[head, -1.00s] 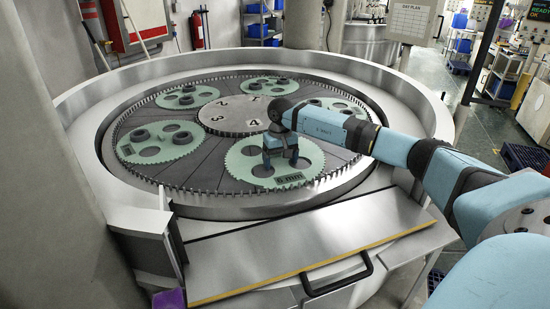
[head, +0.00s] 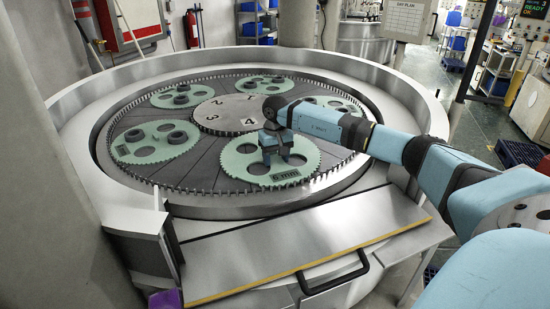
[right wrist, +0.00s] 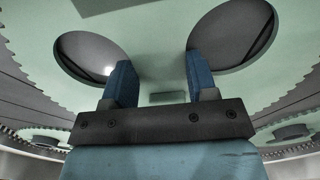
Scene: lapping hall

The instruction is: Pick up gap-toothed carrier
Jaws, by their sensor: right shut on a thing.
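The carrier, a flat pale green toothed disc (head: 241,165) marked 6 mm, is at the front of the round lapping machine in the head view. No gap in its teeth can be made out at this size. My right gripper (head: 276,160) points down over it and is shut on its web between two round holes. In the right wrist view the two blue fingers (right wrist: 161,85) stand on either side of this green strip (right wrist: 160,72). I cannot tell whether the disc is lifted off the plate. My left gripper is not in view.
Several other green carriers with dark round parts on them, such as the left one (head: 133,155), lie around the numbered centre hub (head: 222,122). A toothed ring and raised steel rim (head: 85,110) surround them. A steel shelf (head: 310,243) with a black handle is in front.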

